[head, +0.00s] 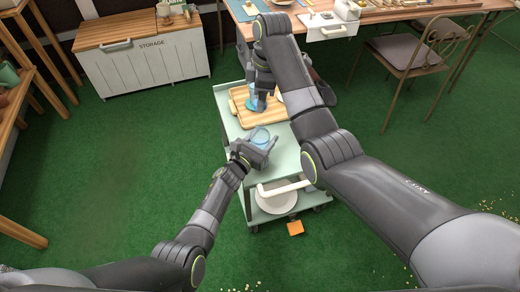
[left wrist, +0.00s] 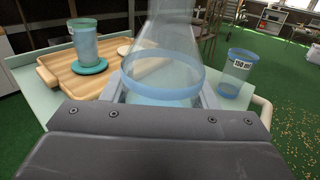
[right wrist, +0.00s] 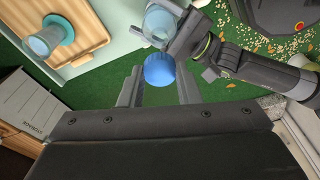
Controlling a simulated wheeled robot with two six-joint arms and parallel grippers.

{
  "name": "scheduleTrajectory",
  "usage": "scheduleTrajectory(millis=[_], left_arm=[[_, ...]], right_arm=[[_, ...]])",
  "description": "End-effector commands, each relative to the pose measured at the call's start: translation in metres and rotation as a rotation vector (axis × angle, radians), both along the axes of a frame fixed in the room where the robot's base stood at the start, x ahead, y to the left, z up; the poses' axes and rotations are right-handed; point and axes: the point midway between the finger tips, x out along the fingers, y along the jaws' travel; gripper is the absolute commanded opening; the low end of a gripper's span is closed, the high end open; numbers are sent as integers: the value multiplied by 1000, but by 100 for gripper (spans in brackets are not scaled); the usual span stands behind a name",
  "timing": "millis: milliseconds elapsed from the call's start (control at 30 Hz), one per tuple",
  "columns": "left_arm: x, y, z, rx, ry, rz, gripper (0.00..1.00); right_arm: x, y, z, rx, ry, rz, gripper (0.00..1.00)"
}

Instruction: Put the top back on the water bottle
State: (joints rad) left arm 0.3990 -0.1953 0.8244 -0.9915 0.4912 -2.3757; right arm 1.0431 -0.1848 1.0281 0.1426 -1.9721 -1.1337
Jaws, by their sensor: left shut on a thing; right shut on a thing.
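My left gripper (head: 256,153) is shut on the clear, blue-tinted water bottle (left wrist: 165,75), holding it over the near part of the cart. The bottle has a blue band; its upper part looks see-through and faint in the left wrist view. It also shows in the right wrist view (right wrist: 160,22). My right gripper (head: 262,98) points down above the cart, beyond the bottle. In the right wrist view a round blue top (right wrist: 160,70) sits between its fingers, apart from the bottle in that picture. The top is hard to make out in the head view.
On the pale green cart (head: 285,168) a wooden tray (left wrist: 60,75) bears a blue tumbler (left wrist: 85,42) on a teal disc. A clear marked cup (left wrist: 237,72) stands to the bottle's right. A cluttered table (head: 245,28) and a chair (head: 405,55) stand beyond.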

Motion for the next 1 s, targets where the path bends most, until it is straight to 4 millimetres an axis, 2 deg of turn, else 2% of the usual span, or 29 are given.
scheduleTrajectory(millis=[33, 167, 267, 600, 1000], left_arm=[[0, 0, 0, 0, 0, 0, 29], [0, 0, 0, 0, 0, 0, 12], [0, 0, 0, 0, 0, 0, 12], [0, 0, 0, 0, 0, 0, 12], [0, 0, 0, 0, 0, 0, 12]], right_arm=[[0, 0, 0, 0, 0, 0, 9], [0, 0, 0, 0, 0, 0, 9], [0, 0, -3, 0, 1, 0, 9], [-1, 1, -47, -1, 2, 0, 9], [0, 0, -50, -1, 0, 0, 9]])
